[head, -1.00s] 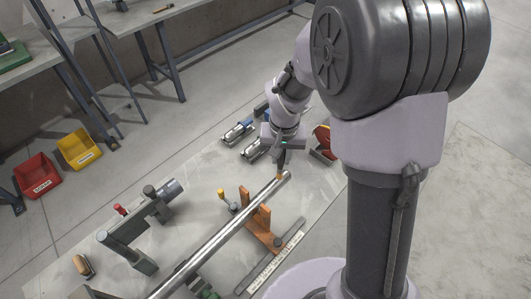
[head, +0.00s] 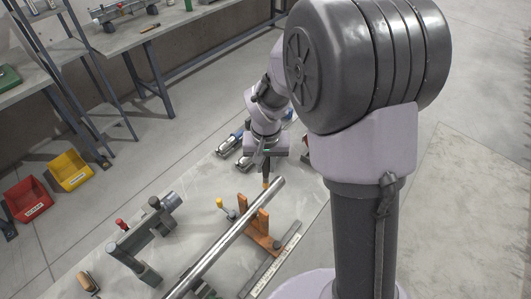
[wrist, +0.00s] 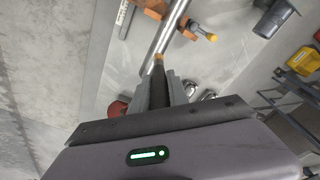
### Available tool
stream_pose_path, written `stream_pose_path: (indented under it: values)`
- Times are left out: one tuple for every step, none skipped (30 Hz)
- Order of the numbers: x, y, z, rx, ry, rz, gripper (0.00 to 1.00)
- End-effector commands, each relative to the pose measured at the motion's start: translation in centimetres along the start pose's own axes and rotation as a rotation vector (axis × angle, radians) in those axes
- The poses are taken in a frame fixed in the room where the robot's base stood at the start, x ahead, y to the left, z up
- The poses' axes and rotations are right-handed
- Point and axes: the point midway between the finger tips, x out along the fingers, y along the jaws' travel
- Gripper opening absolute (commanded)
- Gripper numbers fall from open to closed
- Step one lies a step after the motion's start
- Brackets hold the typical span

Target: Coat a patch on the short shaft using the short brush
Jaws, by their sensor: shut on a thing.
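My gripper (head: 266,160) points down, shut on a short brush with a dark handle; its orange tip (head: 265,184) shows below the jaws. In the wrist view the brush (wrist: 157,68) sticks out from between the jaws (wrist: 159,92), its tip overlapping the shaft's end. A long silver shaft (head: 235,224) lies across an orange support; the wrist view also shows the shaft (wrist: 172,28). In the head view the brush tip is just left of the shaft's far end; I cannot tell whether it touches. I cannot tell whether this is the short shaft.
The orange support (head: 262,229) has a yellow-knobbed lever (head: 220,203) beside it. A grey-green clamp fixture (head: 140,245) stands left of the shaft. A wooden-handled brush (head: 88,283) lies at lower left. Red (head: 28,199) and yellow (head: 70,171) bins are farther left. Grey tools (head: 232,143) lie behind my gripper.

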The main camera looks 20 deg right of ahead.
Motion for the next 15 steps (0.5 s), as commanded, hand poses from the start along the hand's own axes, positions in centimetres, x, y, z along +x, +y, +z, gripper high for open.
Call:
stream_pose_path:
  values:
    - [-0.8,0.0,-0.2,0.000,0.001,0.000,0.00]
    - [-1.0,0.0,-0.2,0.000,0.001,0.000,0.00]
    - [-1.4,0.0,-0.3,0.000,0.001,0.000,0.00]
    - [-1.6,0.0,-0.4,0.001,0.000,0.000,0.00]
    - [-1.9,0.0,-0.4,0.001,0.000,0.000,0.00]
    - [-2.3,-0.1,-0.5,0.001,0.000,0.000,0.00]
    - [-2.5,-0.1,-0.6,0.001,0.000,0.000,0.00]
    - [-2.8,-0.1,-0.6,0.001,0.000,0.000,0.00]
    - [-3.1,-0.1,-0.7,0.001,0.000,0.000,0.00]
    - [-3.2,-0.1,-0.7,0.001,0.000,0.000,0.00]
    - [-3.4,-0.1,-0.8,0.001,0.000,0.000,0.00]
    - [-3.5,-0.1,-0.8,0.001,0.000,0.000,0.00]
    - [-3.5,-0.1,-0.8,0.001,0.000,0.000,0.00]
    - [-3.5,-0.1,-0.8,0.001,0.000,0.000,0.00]
    - [-3.5,-0.1,-0.8,0.001,0.000,0.000,0.00]
